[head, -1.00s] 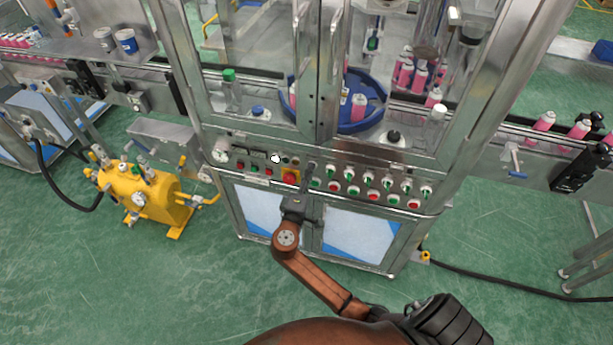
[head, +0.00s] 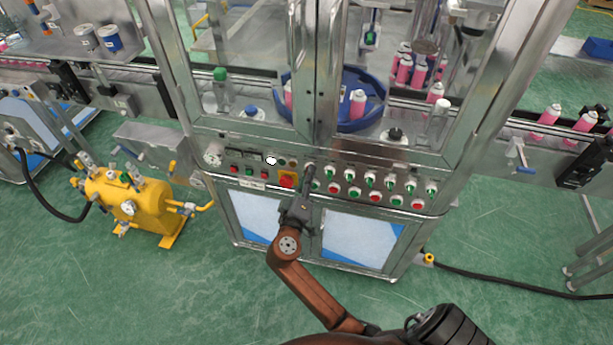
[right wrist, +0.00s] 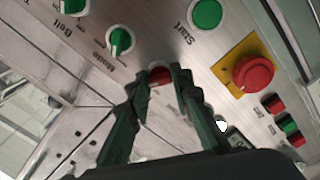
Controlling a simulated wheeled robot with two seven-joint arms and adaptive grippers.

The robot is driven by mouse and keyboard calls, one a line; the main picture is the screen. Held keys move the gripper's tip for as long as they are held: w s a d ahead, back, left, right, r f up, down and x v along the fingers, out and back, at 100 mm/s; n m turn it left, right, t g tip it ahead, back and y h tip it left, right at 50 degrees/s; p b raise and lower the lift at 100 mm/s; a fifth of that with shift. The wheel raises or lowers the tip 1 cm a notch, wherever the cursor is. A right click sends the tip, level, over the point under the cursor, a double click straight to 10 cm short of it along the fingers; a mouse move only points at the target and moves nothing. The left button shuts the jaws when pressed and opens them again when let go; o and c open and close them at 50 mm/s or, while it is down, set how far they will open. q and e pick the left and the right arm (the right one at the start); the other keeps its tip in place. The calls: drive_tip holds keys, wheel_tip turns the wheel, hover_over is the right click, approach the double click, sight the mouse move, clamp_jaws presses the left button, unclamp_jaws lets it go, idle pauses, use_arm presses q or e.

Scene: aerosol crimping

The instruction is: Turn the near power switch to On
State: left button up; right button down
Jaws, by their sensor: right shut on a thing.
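The near power switch is, as far as I can tell, the red round knob (right wrist: 159,75) at the end of the row of selector knobs on the machine's front panel (head: 215,142). In the right wrist view the knob lies between the fingertips of my right gripper (right wrist: 160,84), which is shut on it. Its pointer and label are hidden, so its setting cannot be read. In the head view my right gripper (head: 307,178) reaches up to the panel just right of the emergency stop and covers the switch. My left gripper is not in view.
A red emergency stop (right wrist: 253,73) on a yellow plate sits close beside the fingers. A green Start button (right wrist: 207,12) and green selector knobs (right wrist: 119,41) are also near. Glass doors stand above the panel. A yellow tank (head: 130,203) stands on the floor at left.

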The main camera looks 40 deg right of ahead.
drive_tip(key=c, duration=1.7)
unclamp_jaws()
drive_tip(key=shift+c, duration=0.2)
drive_tip(key=v, duration=0.7)
drive_tip(key=shift+s+a, duration=0.2)
